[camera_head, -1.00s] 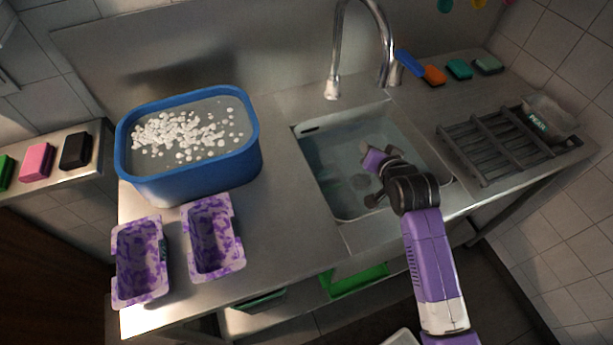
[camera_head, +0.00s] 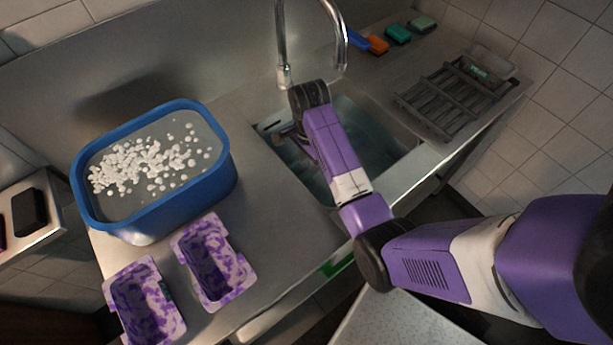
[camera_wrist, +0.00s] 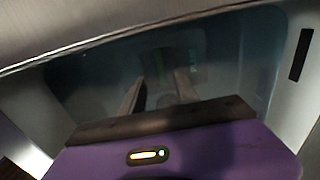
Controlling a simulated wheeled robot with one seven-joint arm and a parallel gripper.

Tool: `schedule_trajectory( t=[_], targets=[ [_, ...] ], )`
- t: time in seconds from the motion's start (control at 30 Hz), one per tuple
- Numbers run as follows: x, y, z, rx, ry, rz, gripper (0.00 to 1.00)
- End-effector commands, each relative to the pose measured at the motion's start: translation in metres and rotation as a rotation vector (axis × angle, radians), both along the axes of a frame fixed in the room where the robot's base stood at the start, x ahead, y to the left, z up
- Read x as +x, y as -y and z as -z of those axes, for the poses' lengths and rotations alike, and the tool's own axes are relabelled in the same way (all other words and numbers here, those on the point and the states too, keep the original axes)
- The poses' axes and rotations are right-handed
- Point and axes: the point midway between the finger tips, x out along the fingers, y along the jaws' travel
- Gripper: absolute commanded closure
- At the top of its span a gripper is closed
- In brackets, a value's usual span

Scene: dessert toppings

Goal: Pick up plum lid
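My gripper (camera_wrist: 160,84) reaches down into the sink (camera_head: 405,160). In the wrist view its two fingers are apart with nothing visibly held between them. A faint, dark greenish patch (camera_wrist: 192,62) shows under the water beyond the fingertips. It is too dim to tell whether this is the plum lid. I cannot clearly identify the plum lid in either view. In the head view my arm hides the fingertips and part of the sink.
A blue tub (camera_head: 190,200) of water with white bits stands left of the sink. Two purple-stained trays, one left (camera_head: 115,290) and one right (camera_head: 240,268), sit in front. The faucet (camera_head: 283,45) rises behind the sink. A rack (camera_head: 440,100) holding a clear labelled piece (camera_head: 490,64) stands right.

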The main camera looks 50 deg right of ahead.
Motion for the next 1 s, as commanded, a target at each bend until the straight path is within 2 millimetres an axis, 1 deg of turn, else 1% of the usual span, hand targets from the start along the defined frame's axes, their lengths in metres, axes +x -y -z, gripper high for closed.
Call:
schedule_trajectory(
  t=[0.33,0.47,0.67,0.87,1.0],
  targets=[
    [0.002,-0.001,0.045,0.001,-0.001,-0.002,0.63],
    [0.002,-0.001,0.052,0.000,0.001,-0.002,0.63],
    [0.002,-0.001,0.052,-0.001,0.002,-0.002,0.63],
    [0.002,-0.001,0.052,-0.001,0.002,-0.002,1.00],
    [0.002,-0.001,0.052,-0.001,0.002,-0.003,1.00]
  ],
)
